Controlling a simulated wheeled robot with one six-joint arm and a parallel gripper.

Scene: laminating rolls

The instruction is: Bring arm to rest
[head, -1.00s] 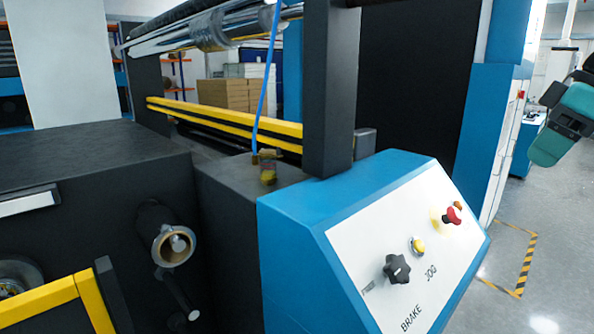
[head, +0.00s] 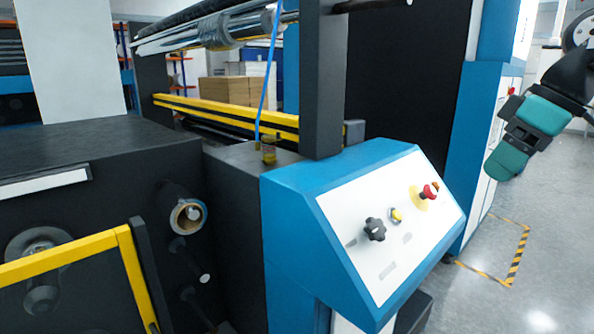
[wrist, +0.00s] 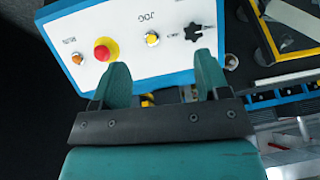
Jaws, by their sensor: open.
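My arm, with teal and black segments, shows at the right edge of the head view, in the air to the right of the blue control console (head: 290,200). My gripper (wrist: 160,82) shows in the wrist view with its two teal fingers apart and nothing between them. Beyond the fingers in that view is the console's white panel (wrist: 130,50), with a red button (wrist: 103,50), a yellow button (wrist: 152,39) and a black knob (wrist: 194,31). The fingertips overlap the panel's lower edge in the picture; I cannot tell the distance.
The dark laminating machine (head: 100,170) fills the left, with a yellow guard frame (head: 70,258) in front. A yellow bar (head: 225,115) crosses behind. Floor (head: 545,225) is open at right, with a striped floor marking (head: 517,255).

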